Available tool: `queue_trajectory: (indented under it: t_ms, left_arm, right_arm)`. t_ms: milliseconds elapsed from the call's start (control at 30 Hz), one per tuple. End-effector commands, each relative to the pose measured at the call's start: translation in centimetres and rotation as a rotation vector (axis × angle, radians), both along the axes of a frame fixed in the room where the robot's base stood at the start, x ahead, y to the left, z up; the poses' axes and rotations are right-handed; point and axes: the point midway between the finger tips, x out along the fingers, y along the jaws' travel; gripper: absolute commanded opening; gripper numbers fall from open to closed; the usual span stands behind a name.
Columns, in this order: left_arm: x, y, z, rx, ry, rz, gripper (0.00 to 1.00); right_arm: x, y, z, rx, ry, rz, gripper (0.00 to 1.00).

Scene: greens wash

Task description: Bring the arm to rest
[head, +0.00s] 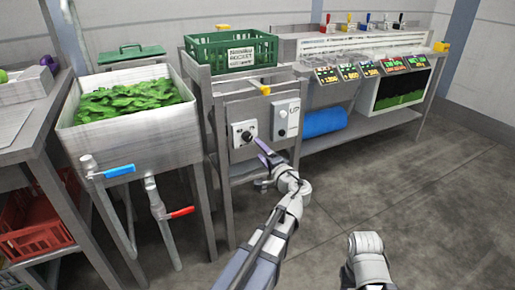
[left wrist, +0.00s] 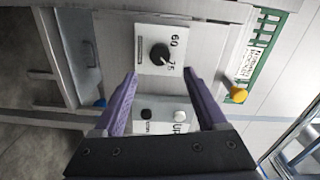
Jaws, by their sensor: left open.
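My left gripper (head: 266,152) is open in front of the control panels on the metal stand. In the left wrist view its two purple fingers (left wrist: 160,88) are spread, with nothing between them but the panels behind. A black knob (left wrist: 160,53) on a white dial plate marked 60 and 75 lies just beyond the fingertips. The dial plate (head: 237,139) also shows in the head view, left of the fingertips. Whether the fingers touch it cannot be told. A second plate (head: 279,126) with buttons is to its right. My right gripper is not in view; only part of that arm shows.
A sink (head: 130,143) full of leafy greens stands at left, with blue-handled (head: 119,171) and red-handled (head: 182,212) valves below. A green crate (head: 205,57) sits on the stand. A blue roll (head: 323,122) lies on the right bench's shelf. The floor at right is clear.

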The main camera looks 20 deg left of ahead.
Motion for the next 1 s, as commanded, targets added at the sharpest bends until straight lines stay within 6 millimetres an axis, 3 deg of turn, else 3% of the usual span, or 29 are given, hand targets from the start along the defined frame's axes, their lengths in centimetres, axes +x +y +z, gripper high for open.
queue_trajectory:
  t_ms: [567,667,767,900,1000]
  left_arm:
    - [-0.5,-0.3,-0.6,-0.036,0.006,0.010,0.74]
    - [-1.9,-1.4,-2.5,-0.147,0.032,0.037,0.74]
    - [-4.4,-3.6,-6.0,-0.330,0.098,0.082,0.74]
    - [-8.9,-8.6,-11.6,-0.610,0.257,0.138,0.74]
    - [-12.3,-12.8,-14.7,-0.781,0.393,0.163,0.74]
  right_arm:
    - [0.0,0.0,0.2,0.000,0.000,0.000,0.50]
    - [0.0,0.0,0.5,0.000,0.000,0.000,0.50]
    - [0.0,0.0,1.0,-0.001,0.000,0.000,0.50]
    - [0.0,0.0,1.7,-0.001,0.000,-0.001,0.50]
    - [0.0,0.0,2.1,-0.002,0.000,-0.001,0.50]
